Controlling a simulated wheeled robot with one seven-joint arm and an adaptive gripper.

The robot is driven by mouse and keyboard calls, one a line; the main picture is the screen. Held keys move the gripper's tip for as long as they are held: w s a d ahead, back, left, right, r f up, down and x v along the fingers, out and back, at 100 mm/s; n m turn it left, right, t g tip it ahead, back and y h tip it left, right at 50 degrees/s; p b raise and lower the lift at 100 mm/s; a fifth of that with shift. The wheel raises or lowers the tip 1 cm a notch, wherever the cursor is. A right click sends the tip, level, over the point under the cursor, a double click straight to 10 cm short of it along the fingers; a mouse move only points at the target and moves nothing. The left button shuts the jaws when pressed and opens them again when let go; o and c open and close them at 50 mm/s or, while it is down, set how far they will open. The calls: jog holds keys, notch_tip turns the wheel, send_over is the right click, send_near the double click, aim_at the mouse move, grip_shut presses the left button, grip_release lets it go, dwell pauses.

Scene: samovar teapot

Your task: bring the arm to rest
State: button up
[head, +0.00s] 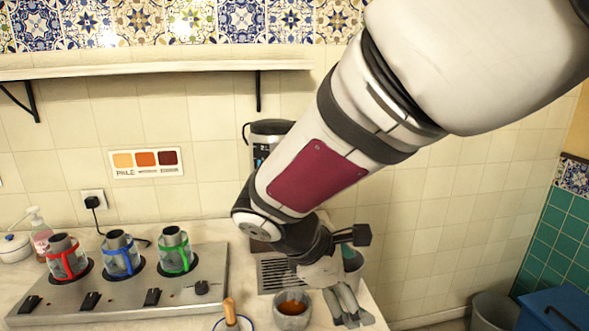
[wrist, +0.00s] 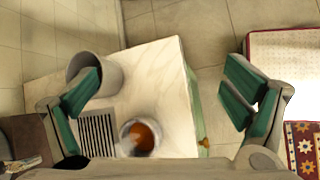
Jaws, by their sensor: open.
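My arm reaches down from the upper right in the head view. My gripper (head: 346,306) hangs at the right end of the counter (head: 372,318), just right of a grey cup of brown tea (head: 291,318). In the wrist view my gripper (wrist: 166,88) has its green-padded fingers wide apart with nothing held between them. The tea cup also shows there (wrist: 127,128), low in the picture near the palm side. My forearm hides much of a tall machine (head: 270,128) against the wall.
A metal stand (head: 130,297) holds glasses in red (head: 67,262), blue (head: 121,260) and green (head: 175,257) holders. A metal grille (head: 275,275) lies behind the cup. A wooden-handled item (head: 230,312) stands left of it. A grey bin (head: 493,312) is on the right.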

jog(key=s+d+r+m+y+p, duration=0.1)
jog(key=s+d+r+m+y, duration=0.2)
jog(key=s+m, duration=0.5)
jog(key=s+d+r+m+t+y+p, duration=0.1)
jog(key=s+d+r+m+y, duration=0.3)
jog(key=s, duration=0.7)
jog(key=shift+s+d+r+m, duration=0.35)
jog(key=shift+d+r+m, duration=0.9)
jog(key=shift+m, duration=1.15)
